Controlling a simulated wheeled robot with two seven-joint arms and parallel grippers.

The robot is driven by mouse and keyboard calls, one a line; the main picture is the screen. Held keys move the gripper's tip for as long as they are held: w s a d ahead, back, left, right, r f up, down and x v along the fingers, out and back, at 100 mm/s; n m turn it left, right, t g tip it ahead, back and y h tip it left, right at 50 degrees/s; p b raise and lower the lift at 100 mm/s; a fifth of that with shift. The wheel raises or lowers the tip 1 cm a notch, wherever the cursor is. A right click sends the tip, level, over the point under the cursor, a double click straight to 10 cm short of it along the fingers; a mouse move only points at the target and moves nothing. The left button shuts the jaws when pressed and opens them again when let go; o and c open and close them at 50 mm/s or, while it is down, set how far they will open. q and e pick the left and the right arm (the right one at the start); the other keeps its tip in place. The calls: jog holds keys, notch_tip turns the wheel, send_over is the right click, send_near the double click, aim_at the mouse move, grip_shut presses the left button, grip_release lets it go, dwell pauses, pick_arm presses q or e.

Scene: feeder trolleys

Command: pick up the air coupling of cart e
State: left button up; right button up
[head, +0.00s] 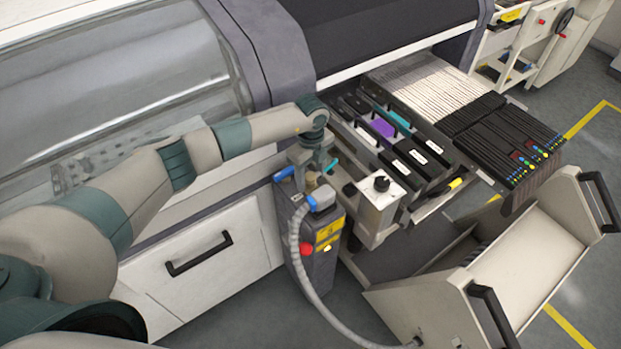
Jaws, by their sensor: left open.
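A grey air coupling (322,198) with a blue part sits at the top of a dark post (322,262) in the middle of the head view. A ribbed grey hose (299,262) runs from it down to the cream cart (530,262) at the lower right. I cannot read a letter on the cart. My left gripper (314,178) is open, pointing down just above and behind the coupling. I cannot tell whether its fingers touch it. Part of the coupling's far side is hidden. My right gripper is not in view.
The post carries a red button (307,249) and a yellow label. A metal box with a black knob (381,184) stands close to its right. A feeder bank (468,122) lies beyond. A white drawer front with a black handle (199,254) is at left.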

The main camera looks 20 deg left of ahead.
aim_at(311, 175)
pick_arm(q)
jog(key=shift+c, duration=0.6)
grip_shut()
jog(key=shift+w+r+b, duration=0.1)
jog(key=shift+r+b, duration=0.2)
jog(key=shift+r, duration=0.2)
notch_tip(311, 175, up, 8)
jog(key=b, duration=0.3)
jog(key=shift+r, duration=0.5)
jog(key=shift+r, duration=0.1)
